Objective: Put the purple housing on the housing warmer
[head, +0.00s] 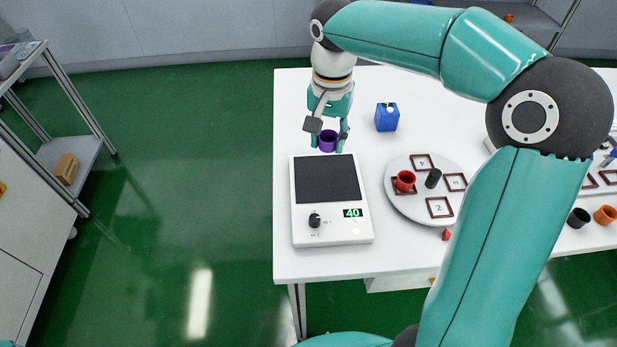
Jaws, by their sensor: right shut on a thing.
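The purple housing (328,141) is a small open cup. My right gripper (328,138) points down and is shut on it, just behind the far edge of the housing warmer. The housing warmer (301,232) is a white box with a dark square plate (327,179), a black knob and a green display reading 40. Its plate is bare. Whether the housing touches the table or hangs above it is hard to tell. My left gripper is not in view.
A blue container (387,117) stands right of the gripper. A round grey turntable (415,213) with square frames holds a red cup (405,181) and a dark cylinder (433,178). A small red piece (446,234) lies in front. Black (578,218) and orange (605,215) cups stand far right.

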